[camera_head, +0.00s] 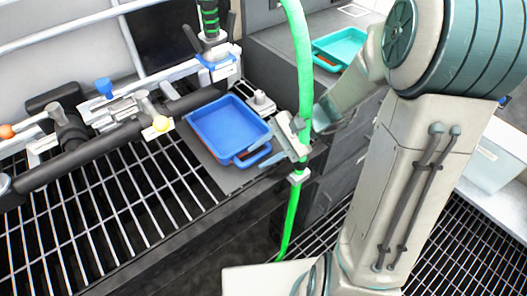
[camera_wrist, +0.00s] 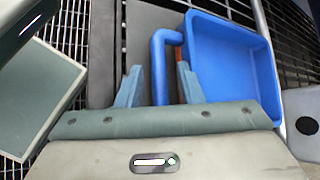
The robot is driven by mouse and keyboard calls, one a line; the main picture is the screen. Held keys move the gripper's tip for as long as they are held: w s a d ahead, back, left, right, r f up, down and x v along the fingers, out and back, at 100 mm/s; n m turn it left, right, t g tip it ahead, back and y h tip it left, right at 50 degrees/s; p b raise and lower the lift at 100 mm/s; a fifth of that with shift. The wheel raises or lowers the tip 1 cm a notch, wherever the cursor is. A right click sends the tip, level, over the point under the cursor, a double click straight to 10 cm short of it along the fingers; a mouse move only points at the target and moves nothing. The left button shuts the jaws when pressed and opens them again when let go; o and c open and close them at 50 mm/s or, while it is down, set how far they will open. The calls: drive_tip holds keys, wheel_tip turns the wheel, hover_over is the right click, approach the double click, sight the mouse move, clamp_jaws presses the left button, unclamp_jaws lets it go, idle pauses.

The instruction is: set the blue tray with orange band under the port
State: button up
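The blue tray (camera_head: 222,122) sits on a dark flat plate (camera_head: 231,180) at the grate's right end. Its loop handle (camera_head: 252,157) faces my gripper, and a bit of orange shows beside the handle. In the wrist view the tray (camera_wrist: 232,62) looks empty, and its handle (camera_wrist: 159,62) lies between my two fingers. My gripper (camera_wrist: 159,86) is open, with a gap on each side of the handle. In the head view my gripper (camera_head: 288,143) is at the tray's right front corner. Which fitting is the port I cannot tell; a pipe assembly (camera_head: 128,108) stands behind and left of the tray.
A green hose (camera_head: 304,70) hangs close beside my gripper. A teal tray (camera_head: 341,46) with orange stands on the grey counter behind. A small grey fitting (camera_head: 262,101) stands by the tray's back right corner. The grate (camera_head: 110,205) at left front is bare.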

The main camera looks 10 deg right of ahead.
drive_tip(key=s+p+v, duration=0.1)
drive_tip(key=p+v, duration=0.1)
drive_tip(key=v, duration=1)
drive_tip(key=s+n+t+h, duration=0.2)
drive_tip(key=s+n+h, duration=0.7)
drive_tip(key=h, duration=0.1)
drive_tip(key=shift+d+r+t+h, duration=0.25)
drive_tip(key=shift+r+t+h, duration=0.05)
drive_tip(key=shift+r+t, duration=0.1)
